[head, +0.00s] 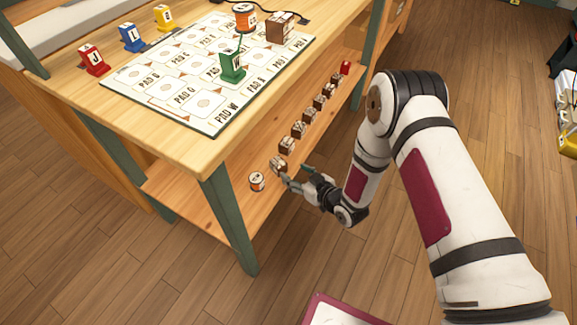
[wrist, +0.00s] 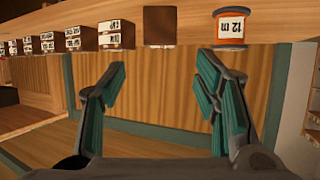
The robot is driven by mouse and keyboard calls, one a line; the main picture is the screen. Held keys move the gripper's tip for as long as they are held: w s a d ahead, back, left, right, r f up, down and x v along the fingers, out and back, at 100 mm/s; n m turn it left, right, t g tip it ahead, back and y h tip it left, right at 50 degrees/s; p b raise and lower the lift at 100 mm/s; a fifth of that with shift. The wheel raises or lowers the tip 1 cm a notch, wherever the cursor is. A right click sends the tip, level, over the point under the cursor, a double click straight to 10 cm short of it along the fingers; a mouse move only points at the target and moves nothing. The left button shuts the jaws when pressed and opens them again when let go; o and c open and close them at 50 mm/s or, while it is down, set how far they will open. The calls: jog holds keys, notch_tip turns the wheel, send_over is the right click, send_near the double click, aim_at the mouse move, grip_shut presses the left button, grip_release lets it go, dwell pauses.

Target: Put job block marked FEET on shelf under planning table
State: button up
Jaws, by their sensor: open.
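My gripper (head: 294,176) is open and empty at the front edge of the shelf (head: 222,205) under the planning table (head: 140,108). In the wrist view my gripper's fingers (wrist: 161,66) are spread apart. A plain brown block face (wrist: 159,26) lies ahead between them, apart from both. In the head view the nearest brown block (head: 278,163) sits on the shelf just beyond my fingertips, partly hidden by them. Several more brown blocks with white labels (head: 298,129) stand in a row behind it. I cannot read FEET on any block.
A spool marked 12 m (wrist: 232,28) stands beside the brown block; it also shows in the head view (head: 257,181). A green table leg (head: 230,225) stands at the near corner. A red item (head: 345,68) ends the row. A board (head: 190,120) and lettered blocks occupy the tabletop.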

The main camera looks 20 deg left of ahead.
jog(key=shift+s+d+r, duration=0.25)
jog(key=shift+s+d, duration=0.05)
jog(key=shift+d, duration=0.25)
